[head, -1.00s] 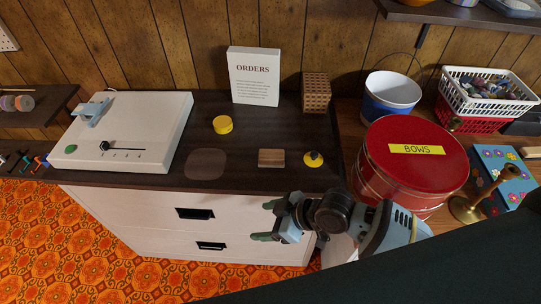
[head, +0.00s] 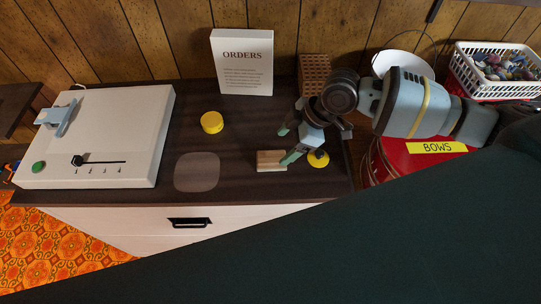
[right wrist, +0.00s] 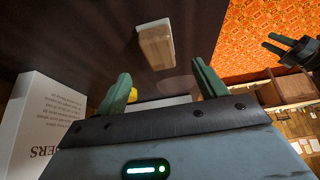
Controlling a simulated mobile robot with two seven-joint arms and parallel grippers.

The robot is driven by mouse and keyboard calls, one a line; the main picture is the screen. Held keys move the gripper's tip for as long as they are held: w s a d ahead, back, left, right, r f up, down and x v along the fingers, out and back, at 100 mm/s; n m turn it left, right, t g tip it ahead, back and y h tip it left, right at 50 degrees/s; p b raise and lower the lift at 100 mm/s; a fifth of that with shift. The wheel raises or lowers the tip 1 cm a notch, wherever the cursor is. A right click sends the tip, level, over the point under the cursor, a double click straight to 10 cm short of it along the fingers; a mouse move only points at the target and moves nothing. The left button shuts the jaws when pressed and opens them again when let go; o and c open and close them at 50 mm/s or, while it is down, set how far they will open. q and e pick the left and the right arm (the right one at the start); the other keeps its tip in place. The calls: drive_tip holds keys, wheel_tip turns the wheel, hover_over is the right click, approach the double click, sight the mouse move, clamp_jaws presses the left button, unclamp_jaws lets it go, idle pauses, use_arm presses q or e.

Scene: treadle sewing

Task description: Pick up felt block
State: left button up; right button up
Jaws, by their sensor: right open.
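The felt block (head: 271,161) is a small tan block with a brown wood-like top. It lies on the dark cabinet top, right of a pale rounded patch. My right gripper (head: 287,144) is open and empty, its green fingers just above and right of the block. In the right wrist view the block (right wrist: 155,45) lies ahead of the open fingers (right wrist: 162,76), apart from them. My left gripper (right wrist: 274,43) seems to show small at the right of the right wrist view, over the orange floor; its opening is unclear.
A yellow-and-black knob (head: 318,159) sits close right of the block, partly behind a finger. A yellow tin (head: 212,122), ORDERS sign (head: 243,65) and woven box (head: 314,70) stand behind. A white slider machine (head: 98,135) is left. The red BOWS tin (head: 393,160) is right.

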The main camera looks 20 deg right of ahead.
sight(272, 157)
drive_tip(key=shift+x, duration=3.7)
drive_tip(key=c, duration=1.1)
